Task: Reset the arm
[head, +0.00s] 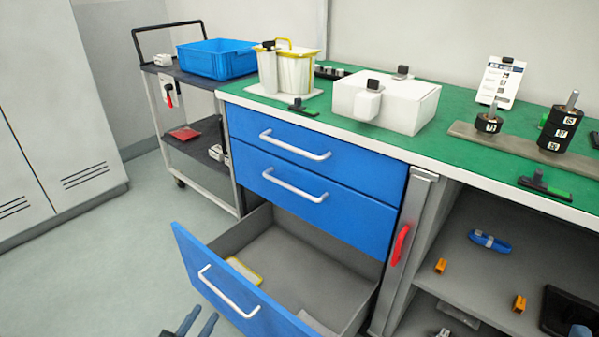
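My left gripper (199,319) shows at the bottom edge of the head view. Its two blue-grey fingertips stand apart with nothing seen between them, just left of and in front of the open bottom drawer (228,292). The rest of that arm is out of frame. A small blue-grey tip at the bottom right corner seems to be part of my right gripper (580,331); its fingers cannot be made out. The drawer is pulled out and has a blue front with a white handle. A yellow-edged item (243,270) lies inside it, and a pale flat piece (318,322) lies near its front right.
Two blue drawers (310,172) above are shut. The green worktop (445,128) carries a white box (395,102), a cream bin (292,70) and black stacked weights (560,128). A cart (193,139) with a blue crate (216,60) stands left. Right shelves hold small parts. The left floor is clear.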

